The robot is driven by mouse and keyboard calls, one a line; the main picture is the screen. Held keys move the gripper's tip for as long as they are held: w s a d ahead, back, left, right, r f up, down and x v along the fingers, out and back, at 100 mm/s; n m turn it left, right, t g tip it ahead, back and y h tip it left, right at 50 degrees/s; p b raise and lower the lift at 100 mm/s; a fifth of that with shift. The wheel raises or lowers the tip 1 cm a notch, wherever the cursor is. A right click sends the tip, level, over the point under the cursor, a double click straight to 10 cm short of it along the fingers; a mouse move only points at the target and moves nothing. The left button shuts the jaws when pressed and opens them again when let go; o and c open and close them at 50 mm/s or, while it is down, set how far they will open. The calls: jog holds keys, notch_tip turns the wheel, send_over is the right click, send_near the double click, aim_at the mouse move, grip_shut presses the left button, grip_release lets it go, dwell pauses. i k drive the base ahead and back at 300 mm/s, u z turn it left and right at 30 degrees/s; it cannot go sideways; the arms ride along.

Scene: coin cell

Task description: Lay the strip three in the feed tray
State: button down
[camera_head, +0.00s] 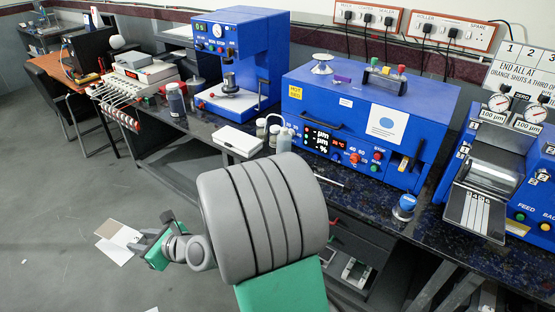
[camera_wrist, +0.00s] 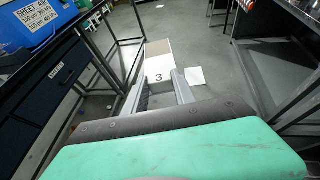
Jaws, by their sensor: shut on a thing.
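Strip three (camera_head: 113,252) is a pale strip with a tan part, held out over the floor at the left in the head view. In the wrist view strip three (camera_wrist: 158,64) shows a black "3" and a tan far end. My gripper (camera_head: 139,244) is shut on its near end; the fingers flank it in the wrist view (camera_wrist: 158,88). The feed tray (camera_head: 474,211) is the sloped, light grey plate with numbered lanes on the front of the blue roller machine at the right, far from my gripper. Its lane contents are too small to tell.
The dark bench (camera_head: 340,188) carries a blue oven box (camera_head: 370,120), a blue press (camera_head: 237,50), bottles and a blue-topped jar (camera_head: 404,206). My arm stands before the bench. Open floor (camera_head: 70,205) lies at left. In the wrist view, table frames flank the strip.

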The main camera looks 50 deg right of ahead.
aim_at(476, 210)
jog(key=u, duration=0.05)
jog(key=i, duration=0.45)
jog(key=z, duration=2.85)
